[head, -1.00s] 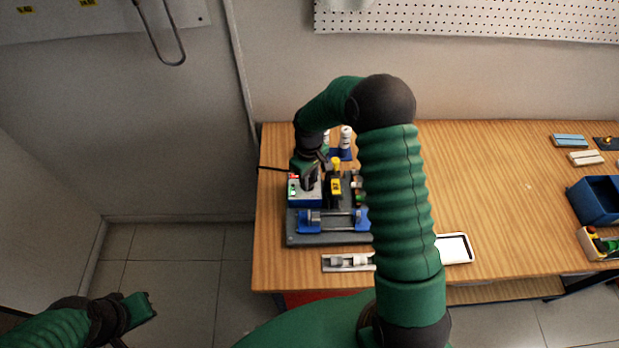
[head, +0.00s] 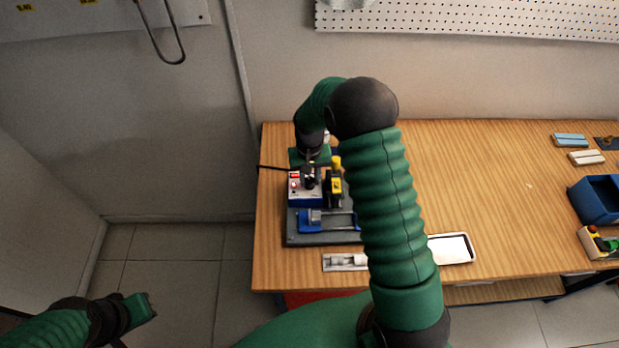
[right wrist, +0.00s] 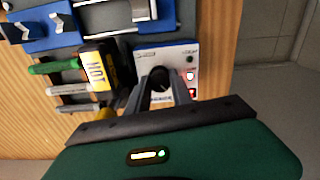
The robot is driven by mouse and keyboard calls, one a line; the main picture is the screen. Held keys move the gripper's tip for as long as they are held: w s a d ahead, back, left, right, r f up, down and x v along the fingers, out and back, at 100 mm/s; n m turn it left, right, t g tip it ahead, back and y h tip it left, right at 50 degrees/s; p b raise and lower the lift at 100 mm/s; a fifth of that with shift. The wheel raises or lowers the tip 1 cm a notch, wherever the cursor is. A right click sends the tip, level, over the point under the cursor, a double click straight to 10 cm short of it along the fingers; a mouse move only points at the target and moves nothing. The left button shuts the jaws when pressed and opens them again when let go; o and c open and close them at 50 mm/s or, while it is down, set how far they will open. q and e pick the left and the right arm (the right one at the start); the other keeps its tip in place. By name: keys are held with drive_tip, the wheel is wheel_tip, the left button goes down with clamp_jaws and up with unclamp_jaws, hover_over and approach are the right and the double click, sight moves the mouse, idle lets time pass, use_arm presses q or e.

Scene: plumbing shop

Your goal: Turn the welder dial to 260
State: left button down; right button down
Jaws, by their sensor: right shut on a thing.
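The welder's control box (head: 305,198), white on top with blue sides, stands at the left of the bench on a grey base plate. My right gripper (head: 310,184) reaches down onto this face from above. In the right wrist view its fingers (right wrist: 158,80) are shut on the dark dial (right wrist: 158,76), which they largely cover. The scale and pointer are unreadable. My left gripper (head: 142,306) hangs at the lower left, away from the bench; its jaws are unclear.
A black and yellow block marked HOT (right wrist: 97,67) stands close beside the control box. Blue clamps (head: 312,220) are on the base plate in front. A white tray (head: 452,248) and blue bin (head: 598,198) lie to the right. The bench middle is clear.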

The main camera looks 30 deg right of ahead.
drive_tip(key=m, duration=0.4)
drive_tip(key=shift+w+r+m, duration=0.2)
drive_tip(key=shift+w+m, duration=0.05)
drive_tip(key=shift+m, duration=0.05)
drive_tip(key=shift+d+m+p, duration=0.1)
drive_tip(key=shift+m+p, duration=0.25)
drive_tip(key=shift+m, duration=1.55)
drive_tip(key=c, duration=1.5)
unclamp_jaws()
drive_tip(key=o, duration=0.3)
drive_tip(key=shift+o, duration=0.2)
drive_tip(key=shift+f, duration=0.15)
drive_tip(key=shift+s, duration=0.1)
